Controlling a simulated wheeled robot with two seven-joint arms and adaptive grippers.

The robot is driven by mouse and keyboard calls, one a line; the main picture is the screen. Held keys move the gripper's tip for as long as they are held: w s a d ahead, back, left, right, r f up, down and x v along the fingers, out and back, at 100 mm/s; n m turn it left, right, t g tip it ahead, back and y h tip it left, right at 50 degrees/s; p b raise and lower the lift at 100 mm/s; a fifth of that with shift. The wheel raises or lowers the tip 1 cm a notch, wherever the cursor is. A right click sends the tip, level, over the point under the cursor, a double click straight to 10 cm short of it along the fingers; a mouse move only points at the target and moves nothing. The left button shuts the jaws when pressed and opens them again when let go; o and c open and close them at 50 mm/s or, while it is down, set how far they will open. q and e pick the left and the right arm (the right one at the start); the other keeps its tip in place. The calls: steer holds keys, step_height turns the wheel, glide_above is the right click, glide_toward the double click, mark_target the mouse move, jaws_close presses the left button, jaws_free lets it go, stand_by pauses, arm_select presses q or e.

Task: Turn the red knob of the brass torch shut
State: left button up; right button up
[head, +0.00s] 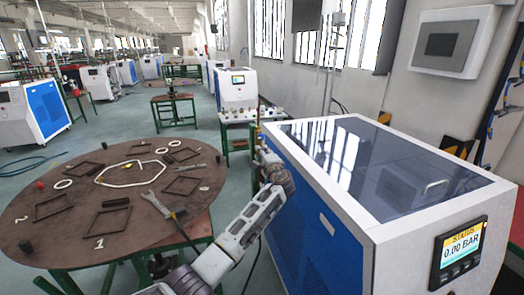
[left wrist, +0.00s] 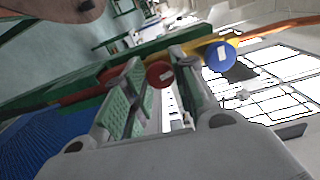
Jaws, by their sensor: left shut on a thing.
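The red knob (left wrist: 160,74) shows in the left wrist view between the two fingers of my left gripper (left wrist: 156,60). The gripper is shut on it. A blue knob (left wrist: 221,56) sits to its right, outside the fingers. The brass torch body (left wrist: 246,40) shows yellow beside the blue knob; part of it is hidden behind the fingers. In the head view my left arm reaches forward along the blue side of the large cabinet, and its gripper (head: 262,152) is small at the far end. The knob cannot be made out there. My right gripper is not in view.
The white and blue cabinet (head: 390,190) with a status screen (head: 459,251) stands close on the right of my arm. A round brown table (head: 75,225) with frames, rings and tools lies to the left. A green beam (left wrist: 60,90) runs close behind the fingers.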

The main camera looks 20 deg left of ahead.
arm_select(q)
steer(key=m+p, duration=0.1)
steer(key=m, duration=0.1)
steer(key=shift+m, duration=0.3)
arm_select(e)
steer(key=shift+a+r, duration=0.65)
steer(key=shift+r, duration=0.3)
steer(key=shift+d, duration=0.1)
arm_select(q)
steer(key=o, duration=0.8)
steer(key=shift+c, duration=0.2)
steer(key=shift+o, duration=1.4)
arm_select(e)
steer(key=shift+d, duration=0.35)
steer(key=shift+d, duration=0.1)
arm_select(q)
steer(key=shift+s+d, duration=0.1)
steer(key=shift+d, duration=0.05)
